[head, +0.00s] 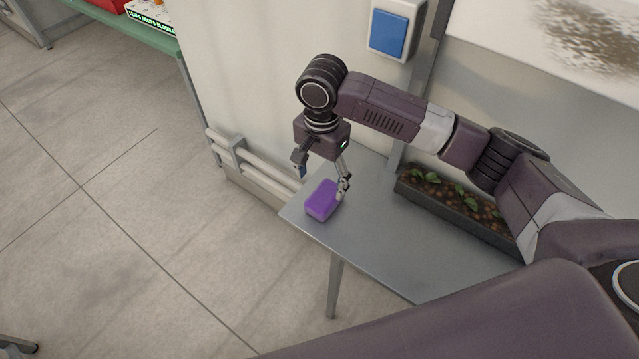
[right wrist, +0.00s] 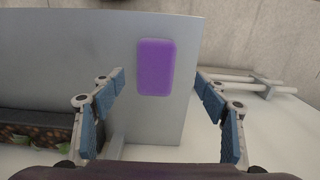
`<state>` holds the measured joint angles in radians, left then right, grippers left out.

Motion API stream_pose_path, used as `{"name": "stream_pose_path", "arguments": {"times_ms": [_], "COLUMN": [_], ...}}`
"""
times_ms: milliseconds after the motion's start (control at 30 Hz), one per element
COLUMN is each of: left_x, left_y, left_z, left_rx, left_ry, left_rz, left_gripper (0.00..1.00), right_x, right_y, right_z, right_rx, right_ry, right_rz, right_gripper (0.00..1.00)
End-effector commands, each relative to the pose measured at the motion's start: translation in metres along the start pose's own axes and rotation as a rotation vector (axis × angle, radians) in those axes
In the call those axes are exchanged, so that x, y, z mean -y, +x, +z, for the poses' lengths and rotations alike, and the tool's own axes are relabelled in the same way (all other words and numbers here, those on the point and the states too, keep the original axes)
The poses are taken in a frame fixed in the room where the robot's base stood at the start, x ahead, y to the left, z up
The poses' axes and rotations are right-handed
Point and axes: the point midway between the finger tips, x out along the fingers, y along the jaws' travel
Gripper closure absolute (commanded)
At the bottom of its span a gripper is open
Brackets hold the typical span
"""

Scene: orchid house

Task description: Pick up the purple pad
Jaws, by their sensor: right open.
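The purple pad (head: 321,200) lies on the grey metal table (head: 372,234), close to its left end. It is a small block with rounded corners. My right gripper (head: 322,183) is open and empty over the pad, with one finger at the pad's right side in the head view. In the right wrist view the pad (right wrist: 156,67) shows whole between the two open fingers (right wrist: 160,87), beyond their tips. I cannot tell the exact height of the fingertips above the table. My left gripper is not in view.
A dark planter trough (head: 455,209) with small green plants stands on the table at the back. Behind the table is a pale wall with a blue switch (head: 388,34) and white pipes (head: 262,169). A green bench (head: 130,28) is at the upper left. The tiled floor at left is clear.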

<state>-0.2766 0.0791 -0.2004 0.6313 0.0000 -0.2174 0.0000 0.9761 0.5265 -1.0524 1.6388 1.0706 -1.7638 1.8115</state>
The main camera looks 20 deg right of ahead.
Motion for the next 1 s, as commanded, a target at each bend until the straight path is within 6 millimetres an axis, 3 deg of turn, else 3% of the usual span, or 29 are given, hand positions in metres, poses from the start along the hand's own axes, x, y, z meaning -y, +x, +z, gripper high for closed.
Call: {"name": "stream_pose_path", "arguments": {"times_ms": [133, 300, 433, 667, 900, 1000], "left_x": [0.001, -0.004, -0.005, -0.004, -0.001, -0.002], "left_y": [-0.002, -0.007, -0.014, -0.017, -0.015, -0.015], "left_z": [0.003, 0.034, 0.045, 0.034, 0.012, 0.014], "left_rx": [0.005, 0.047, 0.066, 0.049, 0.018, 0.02], "left_ry": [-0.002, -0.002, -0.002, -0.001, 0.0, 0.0], "left_rz": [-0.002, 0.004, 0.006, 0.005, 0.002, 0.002], "left_gripper": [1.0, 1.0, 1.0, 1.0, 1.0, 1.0], "right_x": [-0.002, -0.003, -0.006, -0.006, -0.005, -0.005], "right_y": [0.007, 0.025, 0.043, 0.072, 0.074, 0.074], "right_z": [-0.004, -0.005, -0.008, -0.01, -0.01, -0.01], "right_rx": [-0.003, -0.003, -0.004, -0.005, -0.005, -0.005], "right_ry": [0.027, 0.027, 0.026, 0.024, 0.023, 0.023], "right_rz": [0.011, 0.011, 0.012, 0.008, 0.006, 0.006], "right_gripper": [0.33, 0.33, 0.33, 0.33, 0.33, 0.41]}}
